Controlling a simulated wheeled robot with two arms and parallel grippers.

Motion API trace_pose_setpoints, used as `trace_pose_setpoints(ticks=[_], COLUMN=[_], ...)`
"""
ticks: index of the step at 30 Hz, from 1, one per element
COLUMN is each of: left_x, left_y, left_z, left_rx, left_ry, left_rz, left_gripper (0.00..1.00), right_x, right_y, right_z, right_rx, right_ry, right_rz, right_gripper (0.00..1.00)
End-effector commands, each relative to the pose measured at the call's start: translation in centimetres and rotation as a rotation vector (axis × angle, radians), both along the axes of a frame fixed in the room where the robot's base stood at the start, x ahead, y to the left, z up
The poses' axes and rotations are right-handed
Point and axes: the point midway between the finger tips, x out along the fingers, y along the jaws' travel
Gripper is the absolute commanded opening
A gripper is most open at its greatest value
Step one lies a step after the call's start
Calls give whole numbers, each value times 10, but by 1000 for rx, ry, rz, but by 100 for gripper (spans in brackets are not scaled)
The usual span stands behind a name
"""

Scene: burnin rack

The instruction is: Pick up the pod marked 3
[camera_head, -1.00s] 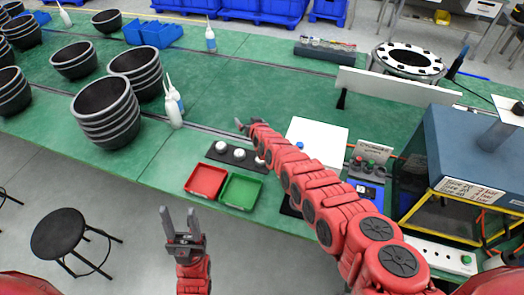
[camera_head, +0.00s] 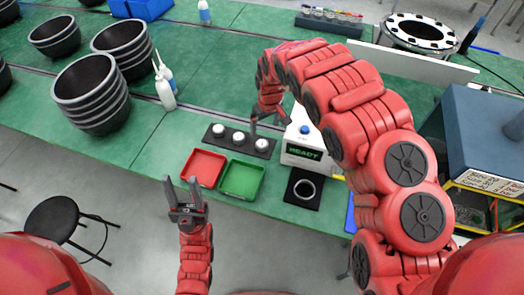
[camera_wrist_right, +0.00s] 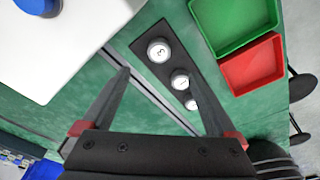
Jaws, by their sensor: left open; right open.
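Three white-topped pods sit in a row on a black strip (camera_head: 228,144). The pod marked 3 (camera_wrist_right: 160,50) shows its number in the right wrist view, nearest the white box. In the head view it is the right-end pod (camera_head: 261,145). My right gripper (camera_head: 269,121) is open and empty, above and just behind that pod. In the right wrist view the pod marked 3 appears between and just beyond the open fingertips (camera_wrist_right: 157,68). My left gripper (camera_head: 181,182) is open and empty in front of the table, near the red tray.
A red tray (camera_head: 203,167) and a green tray (camera_head: 241,180) lie in front of the strip. A white box with a READY display (camera_head: 304,152) and a black pad with a ring (camera_head: 303,188) stand to the right. White bottles (camera_head: 165,92) and dark bowls stand left.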

Motion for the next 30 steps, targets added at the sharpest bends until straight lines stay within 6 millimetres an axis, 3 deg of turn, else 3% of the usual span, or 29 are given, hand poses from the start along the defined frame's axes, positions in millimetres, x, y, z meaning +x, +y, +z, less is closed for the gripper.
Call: trace_pose_setpoints(ticks=[1,12,20,25,30], left_x=[0,0,0,0,0], left_y=[0,0,0,0,0], left_z=[-21,-80,-86,-86,-72], left_rx=[0,0,0,0,0], left_ry=[0,-1,0,0,-1], left_rz=[0,0,0,0,0], left_gripper=[50,50,50,50,50], right_x=[1,9,11,12,16], right_y=[2,5,6,7,8], right_z=[-19,-68,-73,-89,-103], right_rx=[1,2,1,1,3], right_ry=[0,-1,-2,0,-1], right_rz=[1,0,1,0,-1], right_gripper=[94,94,94,94,94])
